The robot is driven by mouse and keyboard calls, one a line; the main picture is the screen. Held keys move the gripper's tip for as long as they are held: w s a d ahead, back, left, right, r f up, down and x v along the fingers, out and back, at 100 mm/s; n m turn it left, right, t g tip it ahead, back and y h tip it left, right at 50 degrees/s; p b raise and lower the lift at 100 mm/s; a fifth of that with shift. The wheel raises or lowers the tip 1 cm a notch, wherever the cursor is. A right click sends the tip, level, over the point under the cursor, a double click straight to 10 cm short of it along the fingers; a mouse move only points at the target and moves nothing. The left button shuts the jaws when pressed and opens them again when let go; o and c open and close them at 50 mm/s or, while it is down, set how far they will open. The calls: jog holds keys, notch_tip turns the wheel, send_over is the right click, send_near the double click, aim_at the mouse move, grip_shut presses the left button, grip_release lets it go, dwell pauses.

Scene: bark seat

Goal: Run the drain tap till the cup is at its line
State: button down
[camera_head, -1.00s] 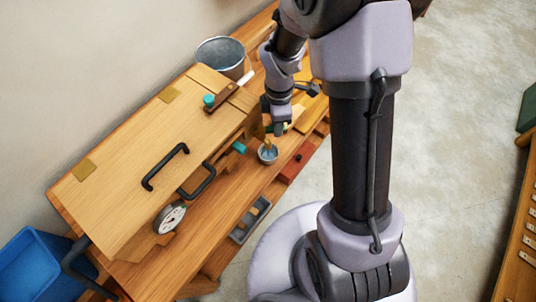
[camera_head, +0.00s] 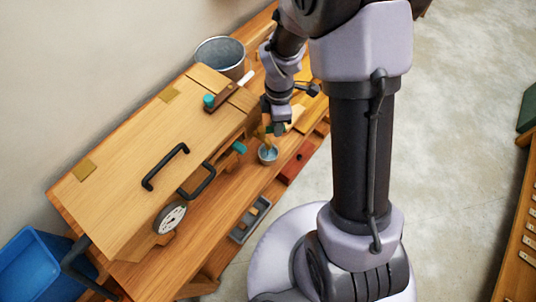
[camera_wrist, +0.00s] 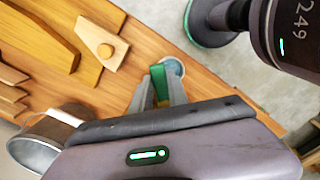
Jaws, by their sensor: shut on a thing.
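My gripper (camera_head: 277,128) is at the right end of the wooden box, shut on a green tap handle; in the wrist view the green handle (camera_wrist: 160,85) shows between the two grey fingers. A brass-coloured tap (camera_head: 267,143) shows just below the fingers, partly hidden. The small grey metal cup (camera_head: 268,156) stands on the bench under the tap. Bluish liquid seems to show inside the cup. The cup also shows in the wrist view (camera_wrist: 175,66), beyond the fingertips and partly covered by them. Its line and exact level are too small to tell.
The long wooden box (camera_head: 130,190) with black handles and a dial gauge (camera_head: 170,217) fills the bench. A metal bucket (camera_head: 220,55) stands behind. A red block (camera_head: 297,162) and a grey tray (camera_head: 250,220) lie near the front edge. A blue bin (camera_head: 38,265) is at lower left.

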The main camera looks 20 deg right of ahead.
jog(key=shift+s+a+f+m+b, duration=0.1)
jog(key=shift+s+f+m+b, duration=0.15)
jog(key=shift+m+b, duration=0.35)
jog(key=s+m+b, duration=0.1)
jog(key=m, duration=0.2)
jog(key=a+m, duration=0.1)
jog(key=m, duration=0.1)
jog(key=s+m+b, duration=0.1)
jog(key=m, duration=0.2)
jog(key=shift+s+a+r+m+b, duration=0.2)
jog(key=shift+s+a+m+b, duration=0.1)
jog(key=shift+s+a+b, duration=0.05)
jog(key=c, duration=1.3)
grip_release()
jog(key=shift+r, duration=0.15)
notch_tip(320, 180, up, 8)
jog(key=p, duration=0.7)
